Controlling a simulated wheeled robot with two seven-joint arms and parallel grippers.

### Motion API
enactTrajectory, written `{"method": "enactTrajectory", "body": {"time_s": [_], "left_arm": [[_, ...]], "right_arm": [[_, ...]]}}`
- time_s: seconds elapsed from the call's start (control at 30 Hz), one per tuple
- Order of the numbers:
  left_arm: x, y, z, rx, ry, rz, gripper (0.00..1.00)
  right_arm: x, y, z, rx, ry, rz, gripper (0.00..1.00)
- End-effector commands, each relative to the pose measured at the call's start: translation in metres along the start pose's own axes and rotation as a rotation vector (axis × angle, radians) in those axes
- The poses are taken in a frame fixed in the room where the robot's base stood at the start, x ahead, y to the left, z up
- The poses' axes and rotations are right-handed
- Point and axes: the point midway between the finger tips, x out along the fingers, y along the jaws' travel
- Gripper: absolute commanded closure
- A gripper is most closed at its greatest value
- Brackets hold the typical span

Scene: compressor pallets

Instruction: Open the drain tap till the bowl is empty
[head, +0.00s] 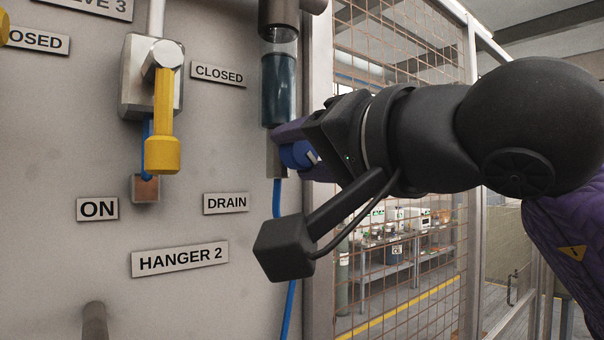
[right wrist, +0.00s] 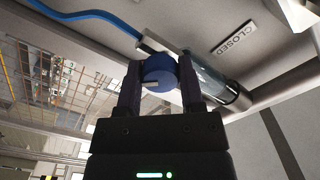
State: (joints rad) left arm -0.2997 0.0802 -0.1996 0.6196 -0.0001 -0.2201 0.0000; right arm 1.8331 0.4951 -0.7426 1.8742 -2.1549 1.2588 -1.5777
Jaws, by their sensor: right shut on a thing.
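The bowl (head: 279,92) is a clear cylinder on the panel at upper centre in the head view, with dark liquid up to a level just below its top. It also shows in the right wrist view (right wrist: 212,78). The drain tap is a blue round knob (right wrist: 159,72) at the bowl's lower end. My right gripper (right wrist: 160,84) is shut on the blue knob, one finger on each side. In the head view the right gripper (head: 298,143) reaches in from the right and hides most of the knob. My left gripper is not in view.
A yellow-handled valve (head: 163,120) points down left of the bowl. A DRAIN label (head: 226,203) and a HANGER 2 label (head: 180,259) are on the panel. A blue hose (head: 277,199) hangs below the tap. A peg (head: 94,320) sticks out lower left. A mesh fence (head: 400,60) stands right.

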Motion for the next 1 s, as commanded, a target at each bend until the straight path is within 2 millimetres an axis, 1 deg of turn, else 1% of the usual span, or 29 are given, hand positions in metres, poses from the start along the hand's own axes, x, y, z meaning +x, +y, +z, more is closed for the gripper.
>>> {"method": "enactTrajectory", "body": {"time_s": [0.03, 0.2, 0.6, 0.8, 1.0], "left_arm": [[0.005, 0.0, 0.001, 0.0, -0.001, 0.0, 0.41], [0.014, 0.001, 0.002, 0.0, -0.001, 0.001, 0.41], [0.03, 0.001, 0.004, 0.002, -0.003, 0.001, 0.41], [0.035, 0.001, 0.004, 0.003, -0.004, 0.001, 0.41], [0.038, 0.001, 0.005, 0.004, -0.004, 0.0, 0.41]], "right_arm": [[0.0, 0.001, 0.001, 0.042, 0.003, -0.002, 1.0], [0.0, 0.001, 0.001, 0.204, 0.004, -0.002, 1.0], [0.0, 0.0, 0.0, 0.547, 0.003, -0.002, 1.0], [0.0, -0.001, -0.001, 0.667, 0.002, -0.002, 1.0], [0.0, -0.001, -0.001, 0.741, 0.001, -0.002, 1.0]]}}
